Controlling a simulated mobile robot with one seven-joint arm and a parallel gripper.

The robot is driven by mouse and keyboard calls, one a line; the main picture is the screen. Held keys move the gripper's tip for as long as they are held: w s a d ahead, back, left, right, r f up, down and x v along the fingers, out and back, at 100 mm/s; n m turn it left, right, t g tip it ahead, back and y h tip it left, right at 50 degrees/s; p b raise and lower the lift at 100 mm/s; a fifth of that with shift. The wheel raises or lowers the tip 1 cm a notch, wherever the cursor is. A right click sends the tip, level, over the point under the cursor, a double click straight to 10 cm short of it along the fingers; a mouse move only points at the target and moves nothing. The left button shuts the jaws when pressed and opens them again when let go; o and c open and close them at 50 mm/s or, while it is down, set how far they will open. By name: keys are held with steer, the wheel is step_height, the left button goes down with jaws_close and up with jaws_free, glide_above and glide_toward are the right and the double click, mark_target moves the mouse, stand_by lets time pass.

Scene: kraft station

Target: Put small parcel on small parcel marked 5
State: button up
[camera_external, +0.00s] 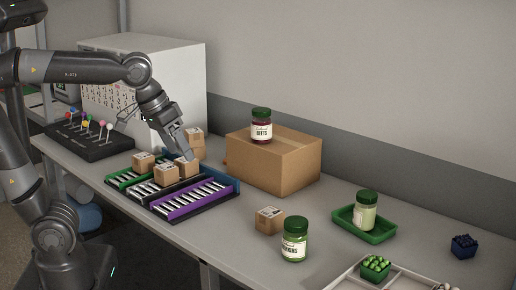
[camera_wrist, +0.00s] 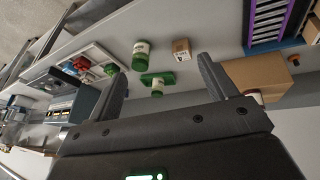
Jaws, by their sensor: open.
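Small brown parcels sit in several places, and I cannot read a 5 on any. In the external view one parcel (camera_external: 144,162) is on the green rack, and two more, a left one (camera_external: 166,175) and a right one (camera_external: 188,169), sit on the middle dark rack. Another parcel (camera_external: 197,153) stands behind, seemingly with one on top. A lone parcel (camera_external: 269,221) lies on the table; it also shows in the wrist view (camera_wrist: 181,48). My gripper (camera_external: 187,156) is above or just behind the right rack parcel; contact is unclear. Its fingers (camera_wrist: 163,72) are apart and empty.
A large carton (camera_external: 271,167) carries a beets jar (camera_external: 261,126). A purple rack (camera_external: 195,200) is in front. A gherkins jar (camera_external: 294,240), a green tray (camera_external: 345,218) with a jar, and a white divided tray (camera_external: 345,281) stand right. The table between racks and lone parcel is clear.

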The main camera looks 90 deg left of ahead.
steer(key=s+d+f+m, duration=0.6)
steer(key=s+f, duration=0.1)
steer(key=s, duration=0.1)
steer(key=shift+s+d+f+m+t+h, duration=0.2)
steer(key=shift+s+m+t+h, duration=0.1)
steer(key=shift+t+h, duration=0.1)
